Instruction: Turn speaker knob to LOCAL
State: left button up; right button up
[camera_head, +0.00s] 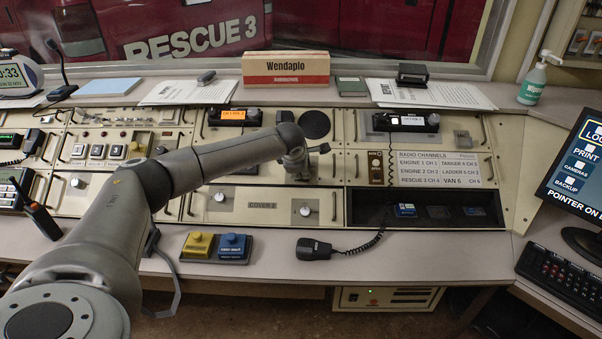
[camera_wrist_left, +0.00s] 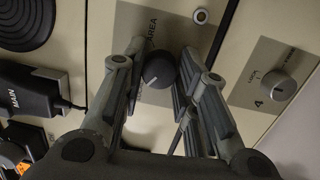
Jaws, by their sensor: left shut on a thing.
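In the left wrist view a dark round knob (camera_wrist_left: 158,71) with a pale pointer line sits on a grey plate. The word AREA is printed on the plate beside it; I cannot read LOCAL. My left gripper (camera_wrist_left: 164,66) has one finger on each side of this knob and is shut on it. In the head view my left arm reaches in from the left, and the left gripper (camera_head: 303,155) is at the middle of the console's upright panel. It hides the knob there. My right gripper is not in view.
A silver knob (camera_wrist_left: 279,88) marked 4 stands to the right in the left wrist view, with a black MAIN unit (camera_wrist_left: 40,92) at left. Yellow (camera_head: 198,245) and blue (camera_head: 233,247) button boxes and a corded microphone (camera_head: 315,249) lie on the front ledge.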

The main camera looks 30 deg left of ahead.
pick_arm(q)
jog(key=shift+n, duration=0.3)
jog(key=shift+c, duration=0.2)
jog(key=o, duration=1.1)
jog(key=shift+d, duration=0.1)
jog(key=shift+c, duration=0.2)
jog(key=v, duration=1.2)
